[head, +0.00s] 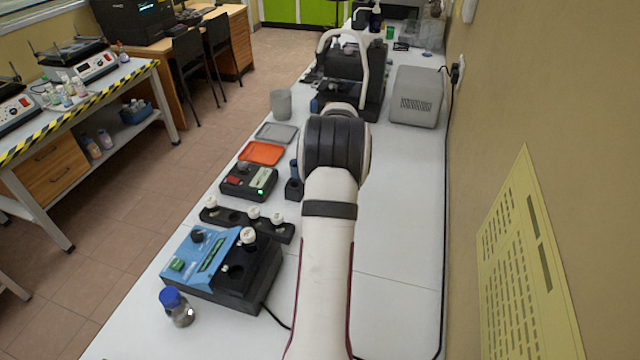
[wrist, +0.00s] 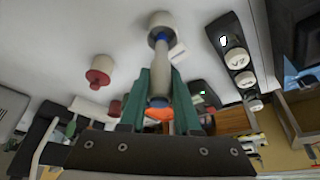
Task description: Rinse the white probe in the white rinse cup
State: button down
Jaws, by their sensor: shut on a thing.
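The probe's far end shows between and beyond the fingers. In the head view my own arm hides the gripper and the probe. A pale grey-white cup (head: 281,105), likely the rinse cup, stands upright on the bench beyond the trays. I cannot surely pick it out in the wrist view.
A black rack (head: 238,222) with white-capped pieces stands behind a blue instrument (head: 208,262). A blue-capped bottle (head: 177,306), black meter (head: 248,182), orange tray (head: 262,153) and grey tray (head: 277,133) line the bench's left side. A grey box (head: 416,96) stands right; bench before it is clear.

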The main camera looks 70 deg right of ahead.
jog(key=shift+f, duration=0.1)
jog(key=shift+f, duration=1.25)
dwell(1.0)
jog(key=shift+r, duration=3.95)
